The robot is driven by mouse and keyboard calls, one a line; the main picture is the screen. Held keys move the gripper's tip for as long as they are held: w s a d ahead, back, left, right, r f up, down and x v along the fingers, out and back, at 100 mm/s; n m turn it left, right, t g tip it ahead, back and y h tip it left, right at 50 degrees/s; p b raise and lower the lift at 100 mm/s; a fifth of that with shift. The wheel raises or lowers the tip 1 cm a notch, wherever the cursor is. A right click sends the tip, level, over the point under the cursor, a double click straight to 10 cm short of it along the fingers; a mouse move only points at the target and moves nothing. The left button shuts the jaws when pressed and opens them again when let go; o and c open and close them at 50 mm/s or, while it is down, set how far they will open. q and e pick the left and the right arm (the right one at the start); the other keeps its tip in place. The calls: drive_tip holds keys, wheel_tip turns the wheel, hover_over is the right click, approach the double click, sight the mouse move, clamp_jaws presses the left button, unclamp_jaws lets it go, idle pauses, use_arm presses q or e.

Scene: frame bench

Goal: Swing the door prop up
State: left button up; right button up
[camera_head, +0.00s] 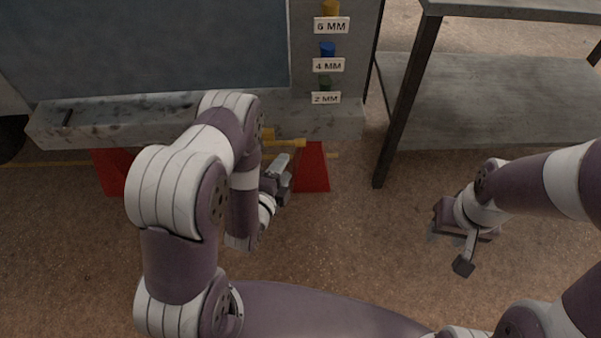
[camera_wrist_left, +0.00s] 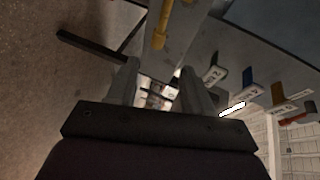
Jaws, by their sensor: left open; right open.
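My right gripper (camera_head: 452,251) is open and empty over the floor at the right, far from the bar.
The frame's grey sill (camera_head: 75,125) rests above red supports (camera_head: 312,168). Pegs in yellow, blue and green (camera_head: 327,49) stand by labels 6 MM, 4 MM and 2 MM. A grey shelf unit (camera_head: 480,100) with dark legs stands at the right. The floor between is clear.

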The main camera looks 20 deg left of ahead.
sight(299, 146)
use_arm(q)
drive_tip(key=shift+m+t, duration=0.4)
drive_tip(key=shift+t, duration=0.1)
drive_tip(key=w+f+b, duration=0.1)
drive_tip(key=w, duration=0.2)
drive_tip(key=w+f+b, duration=0.1)
drive_tip(key=w, duration=0.2)
drive_tip(key=w+d+f+b, duration=0.1)
drive_tip(key=w+b, duration=0.1)
drive_tip(key=w, duration=0.2)
drive_tip(key=shift+d+f, duration=0.1)
drive_tip(key=shift+f, duration=0.05)
drive_tip(key=shift+w, duration=0.45)
clamp_jaws()
use_arm(e)
wheel_tip(299, 146, down, 6)
drive_tip(key=shift+s+a+r, duration=0.1)
drive_tip(key=shift+a+r, duration=0.05)
drive_tip(key=shift+r, duration=0.05)
